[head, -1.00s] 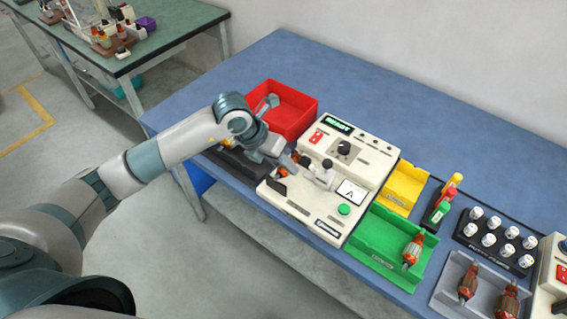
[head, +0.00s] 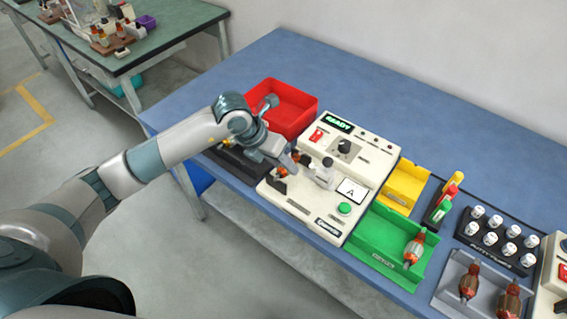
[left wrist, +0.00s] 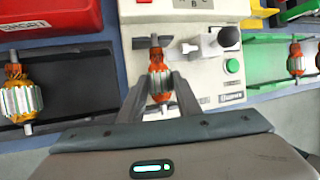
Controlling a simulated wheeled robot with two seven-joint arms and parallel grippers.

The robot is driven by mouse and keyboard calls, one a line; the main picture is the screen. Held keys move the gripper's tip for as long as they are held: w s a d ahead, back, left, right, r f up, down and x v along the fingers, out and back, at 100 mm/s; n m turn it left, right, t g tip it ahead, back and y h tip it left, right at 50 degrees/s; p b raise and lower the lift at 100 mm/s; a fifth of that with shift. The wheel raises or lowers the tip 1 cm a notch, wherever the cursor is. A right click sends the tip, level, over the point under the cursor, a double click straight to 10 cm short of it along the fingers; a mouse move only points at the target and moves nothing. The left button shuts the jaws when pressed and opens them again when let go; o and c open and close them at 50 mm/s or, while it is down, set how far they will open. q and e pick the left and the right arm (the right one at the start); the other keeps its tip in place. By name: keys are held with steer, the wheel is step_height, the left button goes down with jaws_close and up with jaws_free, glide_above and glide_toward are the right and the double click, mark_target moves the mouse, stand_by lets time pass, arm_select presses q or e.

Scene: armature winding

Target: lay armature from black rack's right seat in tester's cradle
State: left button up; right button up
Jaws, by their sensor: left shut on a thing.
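My left gripper (head: 291,163) is shut on an orange-and-silver armature (left wrist: 159,80), gripped between the fingers in the left wrist view. It is over the left part of the cream tester (head: 330,222), at the dark cradle posts (head: 279,187). I cannot tell whether the armature touches the cradle, as the gripper hides part of it. The black rack (left wrist: 85,82) lies left of the tester, partly under my arm in the head view. Another armature (left wrist: 20,95) sits in its left seat; the right seat looks empty. My right gripper is not in view.
A red bin (head: 300,112) stands behind the rack. A green tray (head: 375,245) with one armature (head: 414,249) and a yellow bin (head: 405,186) are right of the tester. The tester's upright clamp (head: 325,174) stands close to my fingers. The blue table's back is clear.

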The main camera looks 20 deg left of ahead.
arm_select(q)
steer(key=shift+f, duration=0.15)
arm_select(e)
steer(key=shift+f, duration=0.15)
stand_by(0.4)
arm_select(q)
steer(key=o, duration=1.3)
steer(key=shift+c, duration=0.2)
steer(key=shift+s+a+r+b, duration=0.1)
steer(key=shift+a+r+b, duration=0.1)
steer(key=shift+r+b, duration=0.15)
steer(key=b+v, duration=0.3)
steer(key=v, duration=1.3)
steer(key=shift+r, duration=0.25)
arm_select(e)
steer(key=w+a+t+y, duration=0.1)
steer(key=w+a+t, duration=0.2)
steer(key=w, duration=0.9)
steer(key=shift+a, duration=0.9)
